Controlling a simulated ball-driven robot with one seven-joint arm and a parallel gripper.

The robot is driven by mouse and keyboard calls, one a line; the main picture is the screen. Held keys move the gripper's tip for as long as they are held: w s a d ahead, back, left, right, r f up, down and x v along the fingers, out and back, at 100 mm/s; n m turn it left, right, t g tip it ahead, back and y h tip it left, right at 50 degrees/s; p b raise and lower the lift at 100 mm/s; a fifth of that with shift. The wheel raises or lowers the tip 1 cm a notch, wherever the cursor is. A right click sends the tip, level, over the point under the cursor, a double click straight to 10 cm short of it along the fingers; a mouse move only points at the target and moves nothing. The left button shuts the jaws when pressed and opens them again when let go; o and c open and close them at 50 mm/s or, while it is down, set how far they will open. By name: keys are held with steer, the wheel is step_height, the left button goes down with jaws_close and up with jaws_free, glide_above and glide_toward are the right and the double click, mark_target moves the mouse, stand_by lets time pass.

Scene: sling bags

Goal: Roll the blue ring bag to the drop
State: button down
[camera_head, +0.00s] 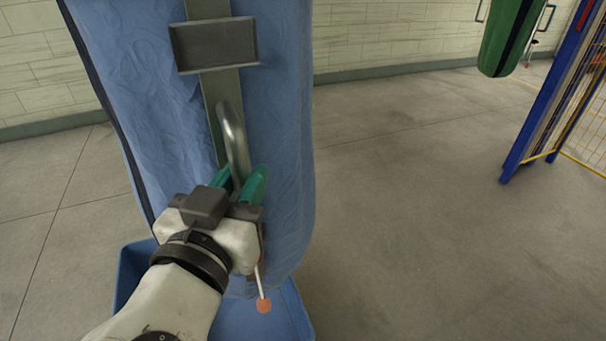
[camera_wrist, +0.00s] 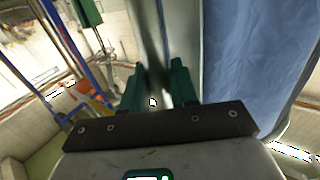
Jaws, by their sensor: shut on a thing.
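The blue bag (camera_head: 170,110) hangs large at the left of the head view, with a grey metal strip and a dark plate (camera_head: 214,45) down its face. A curved grey metal handle (camera_head: 233,135) stands out from the strip. My gripper (camera_head: 239,180) has its green fingers shut on the lower part of this handle. The exact contact is partly hidden by my wrist. In the wrist view, the fingers (camera_wrist: 158,85) sit on both sides of a blurred grey bar, with the blue bag (camera_wrist: 262,60) at the right.
A blue tray-like base (camera_head: 255,318) shows under the bag. A thin rod with an orange tip (camera_head: 264,305) shows below my gripper. A green bag (camera_head: 508,38) hangs at the upper right, beside a blue-framed yellow mesh panel (camera_head: 535,125). The concrete floor (camera_head: 410,220) between is clear.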

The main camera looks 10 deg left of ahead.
steer(key=s+a+b, duration=0.2)
steer(key=s+a, duration=0.7)
steer(key=a, duration=0.3)
steer(key=shift+a, duration=0.15)
steer(key=shift+w, duration=0.1)
steer(key=c, duration=1)
jaws_free()
steer(key=s, duration=1)
steer(key=shift+s+d, duration=0.2)
steer(key=shift+s, duration=0.2)
